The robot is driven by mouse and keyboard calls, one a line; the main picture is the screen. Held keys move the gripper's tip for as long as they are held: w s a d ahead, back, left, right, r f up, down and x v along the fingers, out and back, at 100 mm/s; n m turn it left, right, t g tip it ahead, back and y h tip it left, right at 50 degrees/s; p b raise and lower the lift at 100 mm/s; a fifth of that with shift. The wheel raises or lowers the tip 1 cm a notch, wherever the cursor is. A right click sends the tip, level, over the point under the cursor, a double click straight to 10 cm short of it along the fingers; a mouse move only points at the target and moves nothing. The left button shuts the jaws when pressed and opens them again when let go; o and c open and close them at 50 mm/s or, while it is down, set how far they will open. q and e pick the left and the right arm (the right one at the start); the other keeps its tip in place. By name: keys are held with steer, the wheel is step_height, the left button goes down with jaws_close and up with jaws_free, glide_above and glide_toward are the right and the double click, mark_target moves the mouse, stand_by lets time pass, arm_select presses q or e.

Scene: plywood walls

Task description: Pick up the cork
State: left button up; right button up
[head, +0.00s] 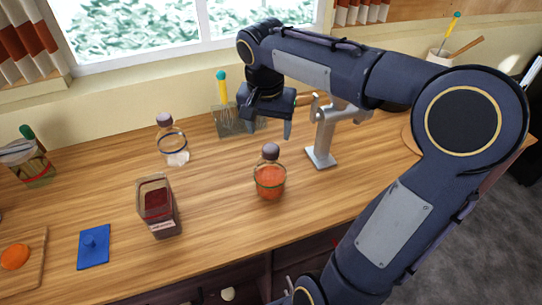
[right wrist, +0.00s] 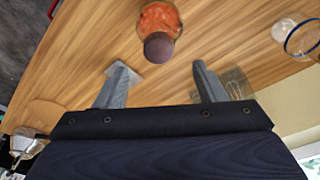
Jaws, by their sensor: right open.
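A dark brown cork (head: 270,151) sits in the neck of a round glass jar (head: 269,182) with orange-red contents, upright on the counter. A similar cork (head: 164,119) tops a glass bottle (head: 172,147) with a little white content, farther back left. My right gripper (head: 268,127) is open and empty above and behind the orange-red jar. In the right wrist view, the first cork (right wrist: 158,46) shows just beyond the gap between the open fingers (right wrist: 160,70), with the jar (right wrist: 159,17) below it. My left gripper is out of view.
An open square jar (head: 157,208) with dark red contents and a blue knobbed lid (head: 94,246) are at the front left. A metal stand (head: 322,150) rises close to the right of my gripper. A utensil holder (head: 229,120) is behind. The counter before the orange-red jar is clear.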

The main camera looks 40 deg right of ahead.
mark_target(270, 148)
steer(key=f, duration=0.4)
steer(key=d+f+p, duration=0.1)
steer(key=f, duration=0.1)
steer(key=shift+w+f, duration=0.2)
steer(key=shift+f, duration=0.1)
steer(key=shift+a, duration=0.1)
steer(key=c, duration=1.1)
